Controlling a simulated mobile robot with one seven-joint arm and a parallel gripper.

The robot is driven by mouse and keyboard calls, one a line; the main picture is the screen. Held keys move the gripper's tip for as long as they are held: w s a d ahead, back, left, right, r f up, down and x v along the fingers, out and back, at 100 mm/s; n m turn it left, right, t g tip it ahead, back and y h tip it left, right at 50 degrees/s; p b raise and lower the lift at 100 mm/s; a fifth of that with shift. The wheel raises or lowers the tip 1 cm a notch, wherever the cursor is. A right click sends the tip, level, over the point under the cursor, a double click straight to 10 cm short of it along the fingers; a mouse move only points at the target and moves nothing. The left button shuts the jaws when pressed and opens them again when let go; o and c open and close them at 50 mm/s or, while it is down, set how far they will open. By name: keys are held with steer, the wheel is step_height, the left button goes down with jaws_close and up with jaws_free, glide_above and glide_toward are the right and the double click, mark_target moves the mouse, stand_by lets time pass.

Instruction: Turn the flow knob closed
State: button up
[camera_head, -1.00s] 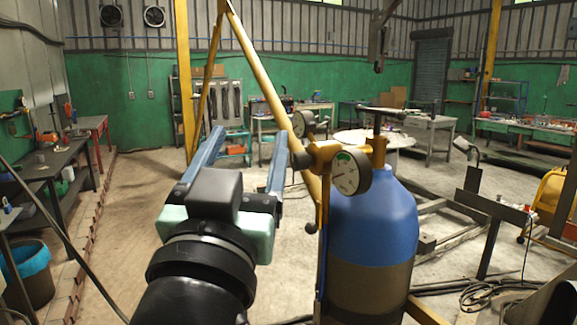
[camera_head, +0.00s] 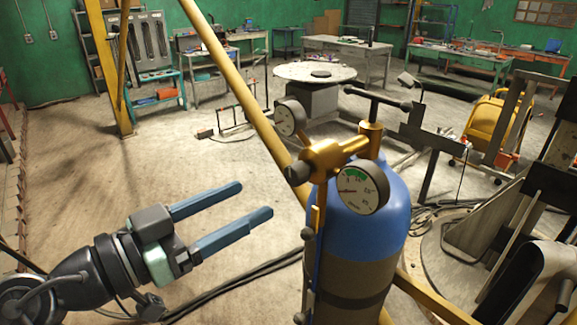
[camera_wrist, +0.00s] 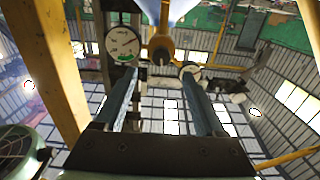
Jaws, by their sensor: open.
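The flow knob (camera_head: 298,173) looks like a small dark knob on the left end of the brass regulator (camera_head: 335,157), on top of a blue gas cylinder (camera_head: 370,222). Two round white gauges sit on the regulator, one in front (camera_head: 362,190) and one behind (camera_head: 290,118). My gripper (camera_head: 256,200) is open and empty, left of and slightly below the knob and apart from it, with its blue fingers pointing right. In the wrist view the dark knob (camera_wrist: 161,56) shows between the two fingers, beyond their tips.
A T-handle (camera_head: 377,98) stands on the cylinder valve. A yellow pole (camera_head: 240,80) slants down behind the regulator. A grey machine part (camera_head: 500,215) stands at the right. The floor left of the cylinder is mostly open.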

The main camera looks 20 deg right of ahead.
mark_target(290, 178)
steer(key=p+x, duration=0.3)
steer(key=x, duration=0.4)
steer(key=shift+w+d, duration=0.15)
steer(key=shift+d, duration=0.2)
steer(key=shift+w+d+f+p, duration=0.1)
steer(key=shift+w+d+p, duration=0.15)
steer(key=shift+d+p, duration=0.15)
jaws_close()
